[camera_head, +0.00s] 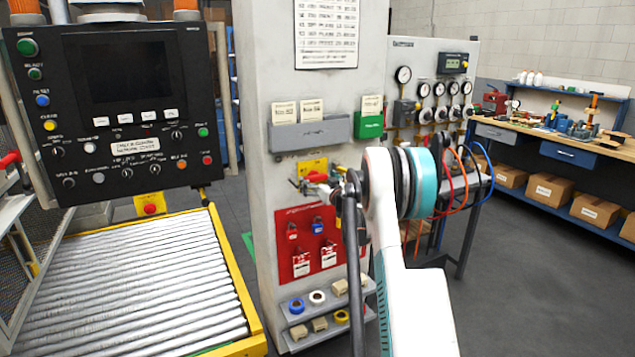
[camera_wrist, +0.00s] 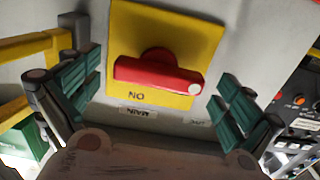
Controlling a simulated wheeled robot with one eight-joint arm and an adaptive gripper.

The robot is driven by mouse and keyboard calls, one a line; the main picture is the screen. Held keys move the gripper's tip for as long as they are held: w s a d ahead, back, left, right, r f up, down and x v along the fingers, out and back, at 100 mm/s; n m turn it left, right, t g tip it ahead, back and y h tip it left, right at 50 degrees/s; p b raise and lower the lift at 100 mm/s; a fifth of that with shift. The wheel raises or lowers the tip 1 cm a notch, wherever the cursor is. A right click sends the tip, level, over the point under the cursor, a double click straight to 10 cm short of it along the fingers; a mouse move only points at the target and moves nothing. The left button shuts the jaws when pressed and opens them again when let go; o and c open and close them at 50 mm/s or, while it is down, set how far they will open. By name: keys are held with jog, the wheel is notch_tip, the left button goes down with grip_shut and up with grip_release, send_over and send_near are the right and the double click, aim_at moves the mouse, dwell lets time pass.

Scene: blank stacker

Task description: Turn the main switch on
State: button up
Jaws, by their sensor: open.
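The main switch is a red bar handle (camera_wrist: 155,76) on a yellow plate (camera_wrist: 205,42), on a light grey panel. In the wrist view the handle lies nearly level, with a white dot at its right end. Upside-down lettering that reads ON is on the plate below the handle's left part, with a MAIN label below the plate. My gripper (camera_wrist: 160,98) is open, its green-padded fingers left and right of the handle, with nothing between them clearly touched. In the head view the yellow plate (camera_head: 312,165) is partly hidden by my gripper and arm.
Below the switch is a red lockout board (camera_head: 306,262) with padlocks, then small shelves with tape rolls. A grey holder (camera_head: 311,134) and a green box (camera_head: 368,126) are above. A black control console (camera_head: 110,105) stands left over a roller conveyor (camera_head: 140,285).

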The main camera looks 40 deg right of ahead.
jog(key=c, duration=1.1)
jog(key=shift+o, duration=0.2)
jog(key=shift+m, duration=0.3)
jog(key=m, duration=0.3)
jog(key=shift+m, duration=0.3)
jog(key=m, duration=0.4)
jog(key=shift+r+m+p, duration=0.1)
jog(key=shift+m+p, duration=0.2)
jog(key=shift+p, duration=0.1)
jog(key=m, duration=0.4)
jog(key=shift+d+m, duration=0.1)
jog(key=shift+m, duration=2.4)
